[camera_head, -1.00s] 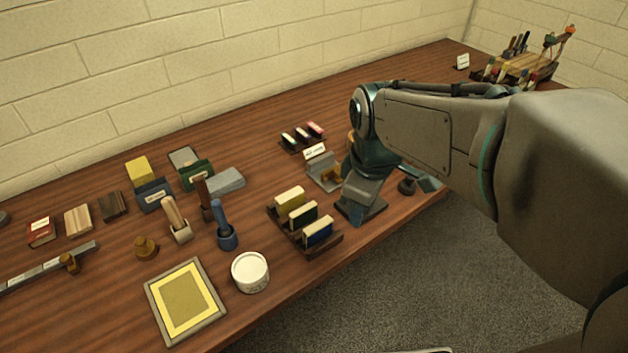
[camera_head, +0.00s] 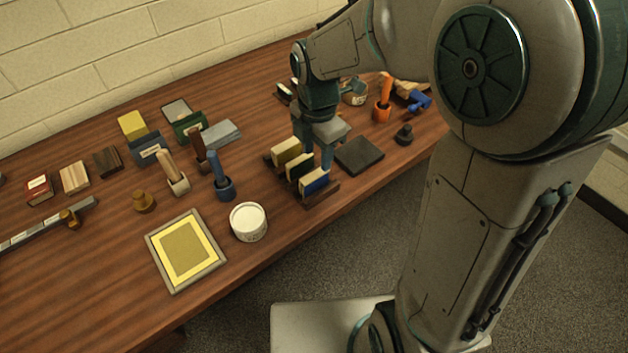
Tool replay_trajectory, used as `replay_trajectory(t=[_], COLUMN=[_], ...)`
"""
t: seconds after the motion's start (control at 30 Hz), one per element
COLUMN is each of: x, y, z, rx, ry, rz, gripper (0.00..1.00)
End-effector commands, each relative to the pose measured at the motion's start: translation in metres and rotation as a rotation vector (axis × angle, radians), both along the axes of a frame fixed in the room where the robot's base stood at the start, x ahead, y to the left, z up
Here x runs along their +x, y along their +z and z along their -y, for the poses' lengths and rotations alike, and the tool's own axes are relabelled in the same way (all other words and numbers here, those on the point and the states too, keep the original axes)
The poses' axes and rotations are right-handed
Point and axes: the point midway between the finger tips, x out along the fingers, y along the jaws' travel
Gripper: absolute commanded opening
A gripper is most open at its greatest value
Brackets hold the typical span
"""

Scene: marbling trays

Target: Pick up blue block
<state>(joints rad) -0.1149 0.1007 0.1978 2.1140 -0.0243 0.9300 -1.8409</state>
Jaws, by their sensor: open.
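A blue block (camera_head: 314,182) with a cream top edge stands in the front slot of a dark wooden rack (camera_head: 325,196) near the table's front edge. Behind it in the same rack stand a dark block (camera_head: 299,165) and a yellowish block (camera_head: 286,150). My gripper (camera_head: 314,152) points down at the rack's rear right side, with its fingers apart and nothing seen between them. Its fingertips are close behind the blocks in the picture. I cannot tell whether they touch anything.
A white round tub (camera_head: 248,221) and a framed yellow tray (camera_head: 220,258) lie left of the rack. A dark flat pad (camera_head: 359,155) lies right of the rack. Bare table is in front of the tub.

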Motion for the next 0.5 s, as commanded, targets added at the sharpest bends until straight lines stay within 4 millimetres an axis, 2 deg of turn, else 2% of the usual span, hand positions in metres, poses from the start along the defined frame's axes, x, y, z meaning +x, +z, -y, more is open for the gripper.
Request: replay_trajectory(t=[0.1,0.33,0.5], x=[0.0,-0.002,-0.006], y=[-0.016,-0.033,-0.059], z=[0.0,-0.002,-0.005], rx=[-0.002,0.0,-0.001], ry=[0.0,0.0,0.0], rz=[-0.002,-0.002,-0.004], gripper=[0.44,0.44,0.44])
